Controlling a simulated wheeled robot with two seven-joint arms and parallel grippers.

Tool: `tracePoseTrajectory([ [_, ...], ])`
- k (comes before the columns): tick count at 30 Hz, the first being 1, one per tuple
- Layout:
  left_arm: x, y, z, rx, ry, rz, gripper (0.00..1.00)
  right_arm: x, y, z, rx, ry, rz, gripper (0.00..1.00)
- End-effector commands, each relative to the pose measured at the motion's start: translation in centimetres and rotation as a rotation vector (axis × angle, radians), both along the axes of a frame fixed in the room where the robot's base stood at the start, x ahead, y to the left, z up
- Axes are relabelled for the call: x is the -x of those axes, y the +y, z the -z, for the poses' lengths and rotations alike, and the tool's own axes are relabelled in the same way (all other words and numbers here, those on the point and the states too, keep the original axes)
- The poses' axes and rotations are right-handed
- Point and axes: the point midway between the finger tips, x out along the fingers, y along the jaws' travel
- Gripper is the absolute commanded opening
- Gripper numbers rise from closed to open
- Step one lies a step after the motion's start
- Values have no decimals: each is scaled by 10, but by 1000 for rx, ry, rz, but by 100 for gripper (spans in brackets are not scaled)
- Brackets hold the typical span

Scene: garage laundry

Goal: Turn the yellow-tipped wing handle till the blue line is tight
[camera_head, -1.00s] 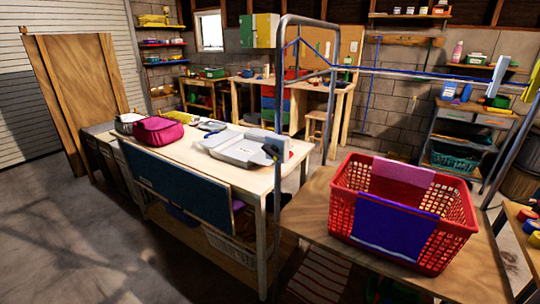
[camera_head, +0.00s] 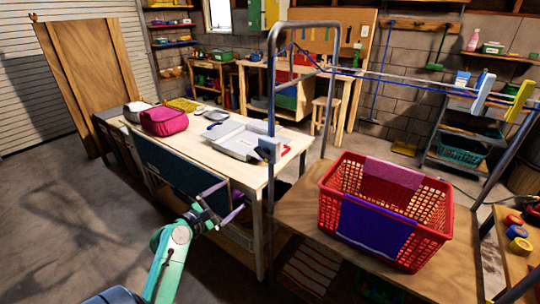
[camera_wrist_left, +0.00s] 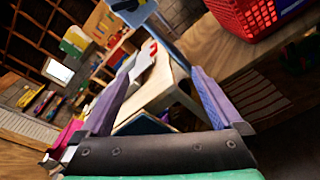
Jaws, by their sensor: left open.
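The blue line (camera_head: 385,76) runs from the top of a grey metal frame across to the right and sags slightly. It also drops along the frame's near post to a grey fitting (camera_head: 268,150). A small red part shows beside this fitting. I cannot make out a yellow-tipped wing handle there. My left gripper (camera_head: 234,198) is open and empty, below and left of the fitting, in front of the table's dark blue panel. The left wrist view shows its two purple fingers (camera_wrist_left: 160,73) spread apart, with a grey post-like part beyond them. My right gripper is not in view.
A red basket (camera_head: 437,212) with purple and pink cloths stands on a wooden bench at right. Floor at left is clear.

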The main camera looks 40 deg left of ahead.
Motion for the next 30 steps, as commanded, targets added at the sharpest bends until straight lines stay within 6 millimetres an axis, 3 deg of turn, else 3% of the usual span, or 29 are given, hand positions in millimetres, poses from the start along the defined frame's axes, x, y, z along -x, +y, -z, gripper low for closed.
tracePoseTrajectory([
  [1,3,-2,-40,54,-63,7,100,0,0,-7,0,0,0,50],
  [3,7,-6,-70,112,-117,22,100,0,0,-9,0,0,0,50],
  [5,7,-7,-80,136,-138,28,100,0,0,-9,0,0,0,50],
  [11,-25,-7,-85,142,-144,30,100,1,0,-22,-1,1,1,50],
  [21,-114,-5,-83,139,-140,28,100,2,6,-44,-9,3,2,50],
  [25,-132,-4,-80,138,-140,28,100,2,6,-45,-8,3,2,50],
  [30,-138,-4,-78,138,-139,27,100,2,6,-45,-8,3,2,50],
])
